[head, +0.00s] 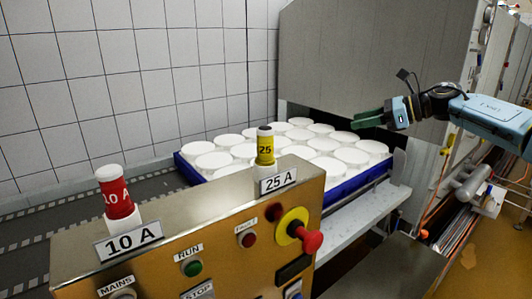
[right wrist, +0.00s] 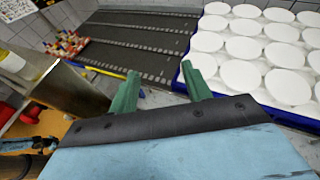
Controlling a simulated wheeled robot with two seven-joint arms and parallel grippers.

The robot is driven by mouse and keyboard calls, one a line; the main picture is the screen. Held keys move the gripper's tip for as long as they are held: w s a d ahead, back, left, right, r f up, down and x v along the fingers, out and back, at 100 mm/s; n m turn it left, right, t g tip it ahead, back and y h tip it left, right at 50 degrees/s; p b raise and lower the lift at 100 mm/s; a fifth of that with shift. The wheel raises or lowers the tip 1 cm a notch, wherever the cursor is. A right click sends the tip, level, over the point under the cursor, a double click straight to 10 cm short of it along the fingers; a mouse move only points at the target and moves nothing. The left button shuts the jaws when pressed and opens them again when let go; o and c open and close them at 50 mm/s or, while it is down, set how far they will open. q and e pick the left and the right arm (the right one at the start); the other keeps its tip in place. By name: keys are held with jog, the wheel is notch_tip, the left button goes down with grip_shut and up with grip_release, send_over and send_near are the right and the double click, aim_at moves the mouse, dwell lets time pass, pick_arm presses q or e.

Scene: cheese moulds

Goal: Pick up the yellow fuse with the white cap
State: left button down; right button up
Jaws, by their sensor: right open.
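The yellow fuse (head: 265,148), marked 25, stands upright in a white holder on top of the brass control box, behind the 25 A label. A red fuse (head: 116,198) with a white cap stands at the 10 A label (head: 128,241). My right gripper (head: 368,117) is open and empty, to the right of the yellow fuse and higher in the picture. Its green fingers stand apart in the right wrist view (right wrist: 162,86), with no fuse between them. My left gripper is not in view.
The brass control box (head: 215,228) carries buttons and a red emergency knob (head: 311,240) below the 25 A label. Behind it, a blue crate (head: 345,189) holds many white round moulds. A dark conveyor (head: 60,222) runs at left, and a grey metal hood (head: 375,50) stands behind.

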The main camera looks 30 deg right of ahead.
jog(key=a+r+n+g, duration=0.3)
jog(key=a+r+n, duration=0.2)
jog(key=a+r, duration=0.2)
notch_tip(320, 180, up, 10)
jog(key=n+g+h+p, duration=0.4)
jog(key=n+g+h, duration=0.4)
jog(key=n, duration=1)
send_over(265, 128)
jog(key=shift+g+y, duration=0.3)
jog(key=shift+y, duration=0.1)
notch_tip(265, 128, down, 7)
jog(key=shift+d+f, duration=0.1)
jog(key=shift+f+p, duration=0.45)
jog(key=shift+f, duration=2.25)
jog(key=shift+s, duration=0.1)
jog(key=shift+c, duration=0.4)
jog(key=c, duration=1)
